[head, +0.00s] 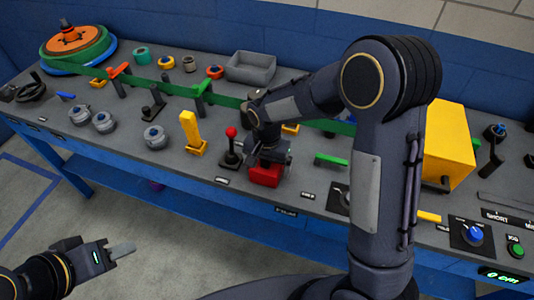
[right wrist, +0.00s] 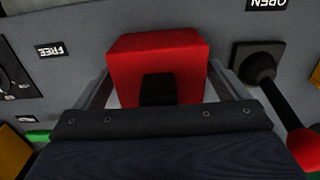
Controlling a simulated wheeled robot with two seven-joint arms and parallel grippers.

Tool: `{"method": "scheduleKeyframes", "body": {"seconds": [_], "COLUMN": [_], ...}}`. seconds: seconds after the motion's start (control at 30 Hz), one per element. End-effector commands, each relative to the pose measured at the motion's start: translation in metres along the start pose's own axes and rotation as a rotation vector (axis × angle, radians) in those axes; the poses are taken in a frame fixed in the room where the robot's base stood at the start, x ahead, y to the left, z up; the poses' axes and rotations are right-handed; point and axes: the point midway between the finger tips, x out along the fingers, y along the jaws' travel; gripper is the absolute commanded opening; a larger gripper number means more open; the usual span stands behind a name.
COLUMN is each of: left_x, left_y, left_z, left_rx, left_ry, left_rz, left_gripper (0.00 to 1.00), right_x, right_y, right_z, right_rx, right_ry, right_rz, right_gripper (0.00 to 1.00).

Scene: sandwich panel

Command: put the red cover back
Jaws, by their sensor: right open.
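The red cover (head: 264,176) sits on the grey bench panel near its front edge, below my right gripper. In the right wrist view, the red cover (right wrist: 158,60) is a box shape with a dark block (right wrist: 158,88) on its near side. My right gripper (head: 268,163) is open and points down, with one finger on each side of the cover. I cannot tell whether the fingers touch it. My left gripper (head: 122,249) is low at the left, away from the bench and empty; its jaw opening is unclear. My right arm hides part of the panel.
A lever with a red knob (head: 231,132) stands close left of the cover; the knob also shows in the right wrist view (right wrist: 304,148). A yellow handle (head: 190,130) is further left. A yellow box (head: 449,145) and a green bar (head: 331,160) are to the right.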

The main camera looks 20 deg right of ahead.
Motion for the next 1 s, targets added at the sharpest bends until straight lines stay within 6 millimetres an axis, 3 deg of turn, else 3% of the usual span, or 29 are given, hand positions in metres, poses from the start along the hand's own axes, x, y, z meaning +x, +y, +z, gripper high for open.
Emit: {"method": "scheduleKeyframes", "body": {"seconds": [0.5,0.83,0.93,1.0], "left_x": [0.002,0.001,0.001,0.001], "left_y": [-0.001,-0.001,-0.001,-0.001], "left_z": [0.001,0.001,0.001,0.001], "left_rx": [0.0,0.0,0.0,0.0], "left_ry": [-0.001,-0.001,-0.001,-0.001], "left_rz": [0.0,0.0,0.0,0.0], "left_gripper": [0.36,0.36,0.36,0.36], "right_x": [-0.1,-0.118,-0.125,-0.135], "right_y": [-0.001,0.002,0.015,0.035], "right_z": [0.0,0.0,0.002,0.007], "right_rx": [0.0,-0.001,-0.015,-0.039], "right_ry": [0.003,-0.001,-0.011,-0.02], "right_rz": [-0.005,-0.006,-0.041,-0.095], "right_gripper": [0.94,0.94,0.94,0.94]}}
